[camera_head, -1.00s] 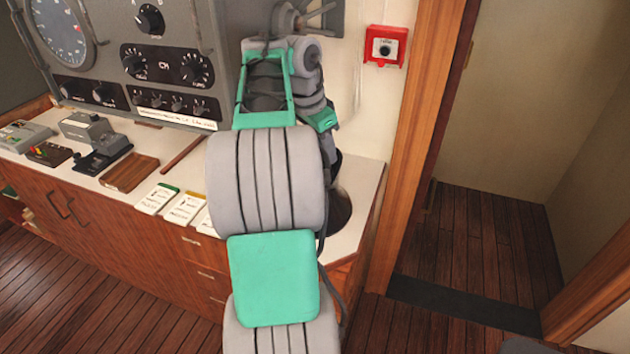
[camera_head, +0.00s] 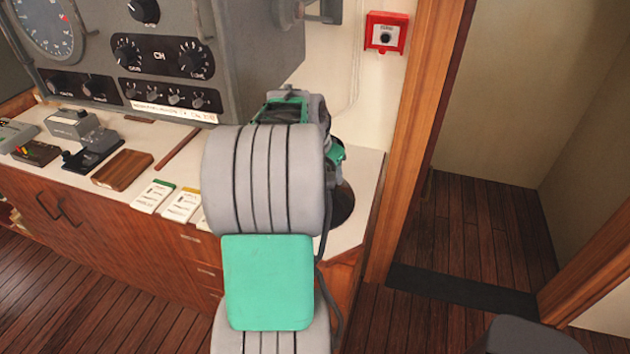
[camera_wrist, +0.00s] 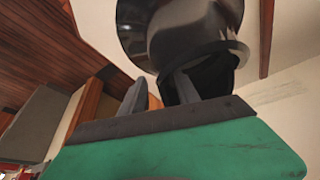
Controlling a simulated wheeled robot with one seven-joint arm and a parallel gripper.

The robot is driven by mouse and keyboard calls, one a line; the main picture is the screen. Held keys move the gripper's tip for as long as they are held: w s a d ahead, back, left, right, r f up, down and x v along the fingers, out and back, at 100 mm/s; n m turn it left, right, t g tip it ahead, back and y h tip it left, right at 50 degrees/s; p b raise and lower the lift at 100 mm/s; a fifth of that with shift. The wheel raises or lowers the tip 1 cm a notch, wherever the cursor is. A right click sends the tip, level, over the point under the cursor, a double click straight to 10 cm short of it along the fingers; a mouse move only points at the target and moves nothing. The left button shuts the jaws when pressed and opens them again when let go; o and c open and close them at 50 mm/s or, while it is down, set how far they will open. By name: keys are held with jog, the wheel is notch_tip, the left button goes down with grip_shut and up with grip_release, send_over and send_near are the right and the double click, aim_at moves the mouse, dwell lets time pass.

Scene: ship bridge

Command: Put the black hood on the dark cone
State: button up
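The dark cone (camera_head: 343,205) stands on the pale counter, partly hidden behind my arm in the head view. In the wrist view a glossy dark flared body, which looks like the cone (camera_wrist: 185,28), fills the top middle. A matte black rounded piece with a rim, which looks like the black hood (camera_wrist: 218,78), is against it, nearer my fingers. My gripper (camera_wrist: 160,80) has its two grey fingers apart, with a gap between them. The right finger overlaps the black piece; the left finger is beside it. Whether they touch it is unclear. My arm hides the gripper in the head view.
A grey instrument console (camera_head: 170,60) stands behind the counter (camera_head: 368,185). Labelled cards (camera_head: 182,204), a brown wooden block (camera_head: 122,169) and small control boxes (camera_head: 72,124) lie to the left. A red wall box (camera_head: 386,33) and a door frame (camera_head: 425,130) are at the right.

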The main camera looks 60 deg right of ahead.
jog(key=shift+c, duration=0.6)
grip_shut()
dwell(0.8)
